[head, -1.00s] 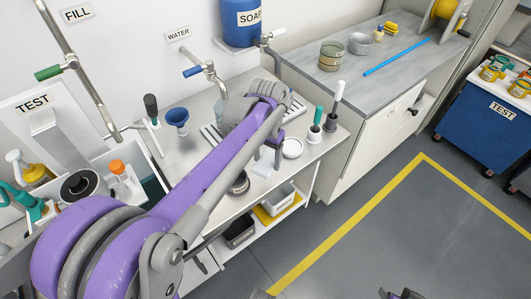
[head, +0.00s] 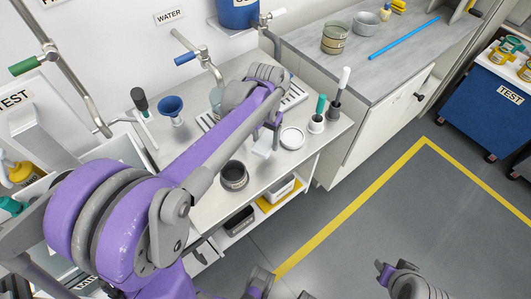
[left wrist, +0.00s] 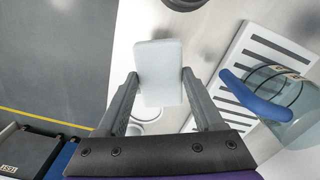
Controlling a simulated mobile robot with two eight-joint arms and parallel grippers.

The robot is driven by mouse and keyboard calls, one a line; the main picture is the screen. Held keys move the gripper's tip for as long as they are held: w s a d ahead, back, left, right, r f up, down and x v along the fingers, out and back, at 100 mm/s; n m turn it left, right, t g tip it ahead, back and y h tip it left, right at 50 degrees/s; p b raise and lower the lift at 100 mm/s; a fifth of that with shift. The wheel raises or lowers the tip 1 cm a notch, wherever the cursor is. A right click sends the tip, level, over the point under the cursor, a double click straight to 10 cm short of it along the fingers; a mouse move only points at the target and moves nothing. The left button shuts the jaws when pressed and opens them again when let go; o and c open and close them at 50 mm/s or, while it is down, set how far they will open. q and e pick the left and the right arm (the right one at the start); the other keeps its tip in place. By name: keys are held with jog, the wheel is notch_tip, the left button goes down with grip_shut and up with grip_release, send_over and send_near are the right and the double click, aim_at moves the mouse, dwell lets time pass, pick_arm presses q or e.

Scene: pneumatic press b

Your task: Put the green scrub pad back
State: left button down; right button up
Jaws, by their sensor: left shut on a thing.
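No clearly green scrub pad shows. My left gripper (head: 265,140) is shut on a pale, whitish rectangular pad (head: 262,148), over the front part of the steel sink bench (head: 205,205). In the left wrist view the pad (left wrist: 160,60) sits between the two fingertips (left wrist: 160,80), its flat face toward the camera. I cannot tell whether this pad is the green scrub pad, or how high it is above the bench. My right gripper (head: 385,270) shows partly at the bottom, over the floor; its jaws are unclear.
Right of the pad stand a white round dish (head: 292,138), a teal-handled brush (head: 318,113) and a white-handled brush (head: 338,95). A dark open tin (head: 234,176) is near the front edge. Bins sit below.

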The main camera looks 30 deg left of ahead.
aim_at(266, 144)
pick_arm(q)
notch_tip(266, 144, down, 6)
jog(key=shift+f, duration=0.25)
grip_release()
jog(key=shift+f+b, duration=0.25)
jog(key=shift+b, duration=0.15)
notch_tip(266, 144, up, 11)
jog(key=shift+s+d+f+p, duration=0.1)
jog(key=shift+f+p, duration=0.05)
jog(key=shift+p, duration=0.5)
jog(key=shift+s+d, duration=0.15)
jog(key=shift+s, duration=0.15)
jog(key=s+d+f+t, duration=0.2)
jog(key=s+d+f, duration=0.1)
jog(key=s, duration=0.5)
jog(key=s+d+f+t, duration=0.2)
jog(key=s+d+t, duration=0.1)
jog(key=s, duration=0.5)
jog(key=r+p, duration=0.2)
jog(key=w+r+p, duration=0.1)
jog(key=r+p, duration=0.1)
jog(key=shift+d+r, duration=0.1)
jog(key=shift+r, duration=0.1)
